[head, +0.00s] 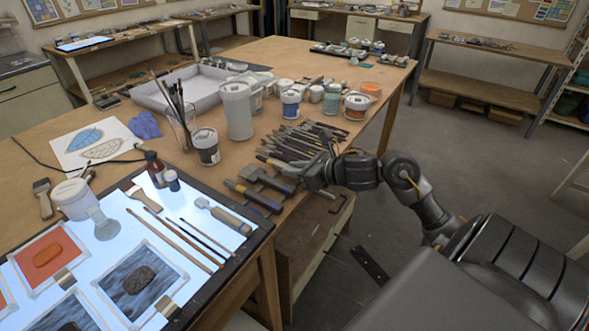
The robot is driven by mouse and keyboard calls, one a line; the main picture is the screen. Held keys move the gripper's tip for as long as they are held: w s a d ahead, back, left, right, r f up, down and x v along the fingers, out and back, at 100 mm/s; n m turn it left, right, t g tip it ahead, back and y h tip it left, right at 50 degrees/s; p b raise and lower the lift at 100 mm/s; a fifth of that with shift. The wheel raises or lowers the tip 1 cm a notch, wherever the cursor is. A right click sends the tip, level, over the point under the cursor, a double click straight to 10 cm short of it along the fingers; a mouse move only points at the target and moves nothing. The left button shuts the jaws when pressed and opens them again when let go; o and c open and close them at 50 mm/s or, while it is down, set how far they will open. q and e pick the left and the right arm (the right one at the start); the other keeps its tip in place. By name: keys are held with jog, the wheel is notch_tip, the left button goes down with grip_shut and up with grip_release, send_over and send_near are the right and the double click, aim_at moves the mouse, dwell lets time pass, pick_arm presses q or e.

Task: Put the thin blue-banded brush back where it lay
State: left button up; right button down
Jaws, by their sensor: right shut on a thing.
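My right gripper (306,176) reaches in from the right and is low over the near edge of a dense row of brushes and tools (298,143) at the table's right side. It is shut on a thin, dark, brush-like tool, mostly hidden by the fingers and the clutter. I cannot make out a blue band on it. Several thin brushes lie side by side on the lit panel (120,205): a light wooden one (172,238) and a dark one (205,236) show clearly. My left gripper is not in view.
A brush jar (180,125), a dark-labelled pot (205,147) and a tall grey canister (237,110) stand behind. The table's right edge drops to the floor beside my arm.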

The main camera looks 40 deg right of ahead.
jog(key=shift+f+b, duration=0.25)
jog(key=shift+b, duration=0.15)
dwell(0.3)
jog(key=c, duration=1.2)
grip_release()
jog(key=b+v, duration=0.1)
jog(key=v, duration=1)
jog(key=shift+b, duration=0.3)
